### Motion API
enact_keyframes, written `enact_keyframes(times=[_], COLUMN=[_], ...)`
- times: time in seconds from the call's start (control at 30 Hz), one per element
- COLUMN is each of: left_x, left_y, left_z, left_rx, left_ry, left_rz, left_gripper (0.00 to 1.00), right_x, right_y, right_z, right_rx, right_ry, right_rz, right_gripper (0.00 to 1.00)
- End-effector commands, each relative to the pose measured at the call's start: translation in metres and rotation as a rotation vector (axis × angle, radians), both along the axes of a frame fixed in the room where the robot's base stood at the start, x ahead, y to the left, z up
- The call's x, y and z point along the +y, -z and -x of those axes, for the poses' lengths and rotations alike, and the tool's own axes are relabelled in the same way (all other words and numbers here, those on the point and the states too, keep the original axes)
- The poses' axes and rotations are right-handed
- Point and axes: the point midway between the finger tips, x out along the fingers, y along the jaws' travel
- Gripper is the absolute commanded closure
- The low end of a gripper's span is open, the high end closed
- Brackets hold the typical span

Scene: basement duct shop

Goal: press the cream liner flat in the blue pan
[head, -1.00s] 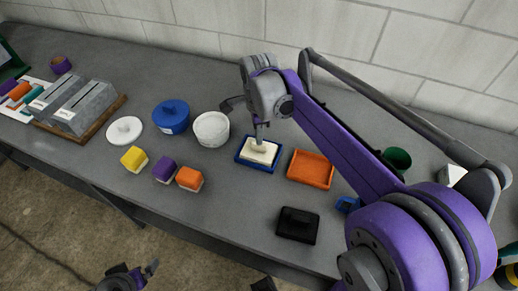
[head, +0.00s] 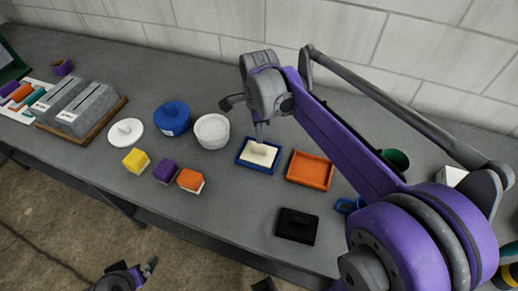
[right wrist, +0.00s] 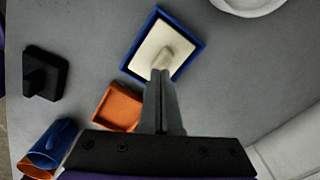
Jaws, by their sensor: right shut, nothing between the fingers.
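The cream liner (head: 263,158) lies inside the blue pan (head: 242,162) on the bench, with a small raised lump near its middle. In the right wrist view the liner (right wrist: 178,40) fills most of the blue pan (right wrist: 196,52), and the lump is beside my fingertips. My right gripper (head: 261,138) is shut and empty, pointing down over the liner. Its fingers also show in the right wrist view (right wrist: 161,76), at the lump. I cannot tell whether they touch it. My left gripper (head: 148,268) is low at the bottom edge, away from the bench; its jaws are unclear.
An orange tray (head: 292,177) stands close right of the pan, with a black block-handled item (head: 297,226) in front. A white bowl (head: 212,143), a blue lidded pot (head: 172,130) and coloured blocks (head: 165,171) stand to the left. A green cup (head: 398,158) is beyond my right arm.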

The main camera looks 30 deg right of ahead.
Motion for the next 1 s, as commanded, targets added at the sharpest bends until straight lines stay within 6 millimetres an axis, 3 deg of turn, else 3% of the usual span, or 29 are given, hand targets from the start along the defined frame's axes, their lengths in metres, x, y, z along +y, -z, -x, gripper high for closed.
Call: enact_keyframes(times=[0.7, 1.0], left_x=[0.0, 0.0], left_y=[-0.047, -0.047], left_z=[-0.016, -0.016], left_rx=[-0.03, -0.03], left_ry=[0.0, 0.0], left_rz=[0.0, 0.0], left_gripper=[0.0, 0.0], right_x=[0.0, 0.0], right_y=[-0.061, -0.061], right_z=[-0.001, 0.0], right_rx=[-0.003, -0.001], right_ry=[0.0, 0.0], right_rz=[0.0, 0.0], right_gripper=[1.0, 1.0])
